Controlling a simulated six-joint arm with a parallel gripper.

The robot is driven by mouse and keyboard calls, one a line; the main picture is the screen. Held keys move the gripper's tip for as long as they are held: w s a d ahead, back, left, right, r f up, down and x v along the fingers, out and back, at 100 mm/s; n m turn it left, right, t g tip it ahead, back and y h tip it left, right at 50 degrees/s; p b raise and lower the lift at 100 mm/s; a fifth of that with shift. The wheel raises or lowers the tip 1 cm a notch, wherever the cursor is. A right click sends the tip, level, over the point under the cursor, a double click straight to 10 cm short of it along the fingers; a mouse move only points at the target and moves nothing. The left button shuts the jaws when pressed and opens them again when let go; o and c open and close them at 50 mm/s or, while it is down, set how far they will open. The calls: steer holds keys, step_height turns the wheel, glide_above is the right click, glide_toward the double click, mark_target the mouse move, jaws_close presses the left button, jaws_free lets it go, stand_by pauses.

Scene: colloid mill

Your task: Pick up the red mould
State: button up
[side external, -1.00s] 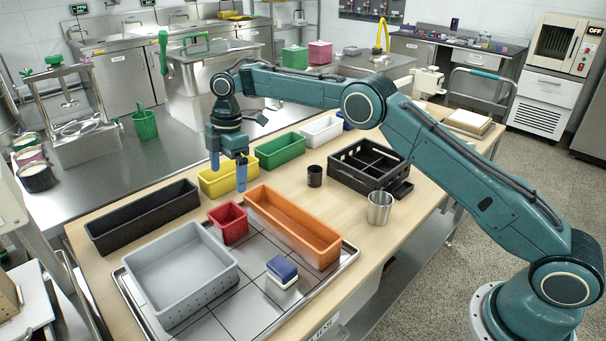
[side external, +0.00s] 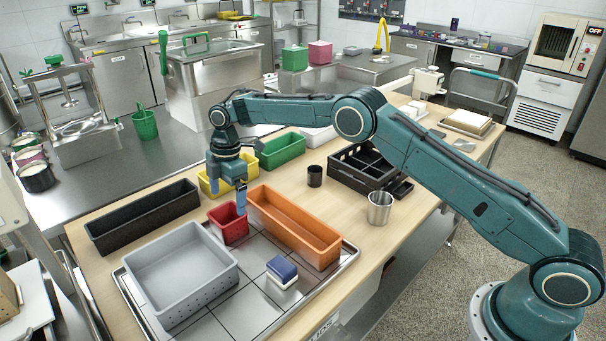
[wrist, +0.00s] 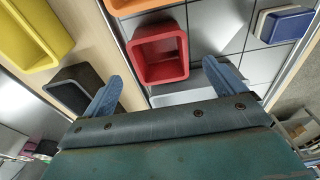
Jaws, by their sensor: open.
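The red mould (side external: 229,228) is a small open square box on the tiled metal tray (side external: 262,262), between the grey bin and the orange bin. My gripper (side external: 228,202) hangs above it with blue fingers pointing down, open and empty. In the side view one finger overlaps the mould's right rim in the picture; I cannot tell whether they touch. In the wrist view the red mould (wrist: 159,54) lies beyond the spread fingertips, roughly centred between them, with its inside visible.
A grey perforated bin (side external: 180,275) stands left of the mould and an orange bin (side external: 295,228) stands close on its right. Black (side external: 143,217), yellow (side external: 212,184) and green (side external: 282,151) bins lie behind. A blue-and-white block (side external: 282,272) rests on the tray.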

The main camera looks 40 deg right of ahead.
mark_target(228, 221)
steer(key=shift+a+f, duration=0.2)
steer(key=shift+f, duration=1.4)
steer(key=shift+f, duration=0.1)
steer(key=shift+a+f, duration=0.2)
steer(key=shift+f, duration=1.05)
steer(key=shift+a+f, duration=0.2)
steer(key=shift+f, duration=1)
steer(key=shift+c, duration=0.2)
steer(key=c, duration=1.1)
